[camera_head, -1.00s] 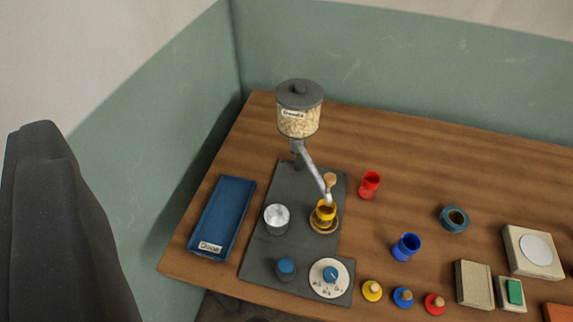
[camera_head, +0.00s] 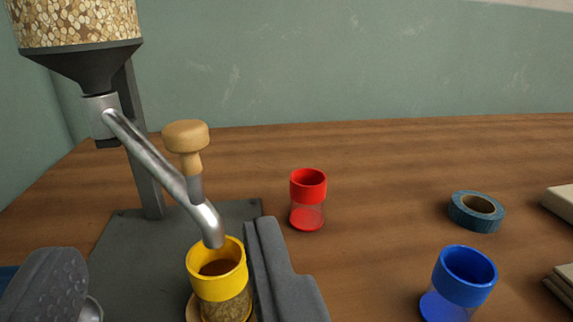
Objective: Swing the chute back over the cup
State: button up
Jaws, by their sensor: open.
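The metal chute (camera_head: 160,170) slopes down to the right from the grain hopper (camera_head: 80,30). Its bent lower end appears over the far part of the yellow cup's opening; the exact gap is hard to judge. A wooden knob (camera_head: 187,136) stands up from the chute on a short metal stem. The yellow-rimmed cup (camera_head: 217,262) stands upright on a round wooden base, with brown contents. My gripper (camera_head: 158,245) is open, one finger at lower left and the other right of the cup. The knob is farther off, above and between the fingers, apparently untouched.
A red cup (camera_head: 308,190) stands right of the chute, and a blue cup (camera_head: 462,280) at lower right. A blue tape roll (camera_head: 476,210) lies beyond it. The dark stand plate (camera_head: 125,250) lies below the chute. The table behind the red cup is clear.

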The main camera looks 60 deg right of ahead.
aim_at(183, 135)
jog(key=b+x, duration=0.2)
jog(key=x, duration=1.1)
jog(key=shift+w+d, duration=0.2)
jog(key=shift+w, duration=0.05)
jog(key=shift+r, duration=0.1)
grip_shut()
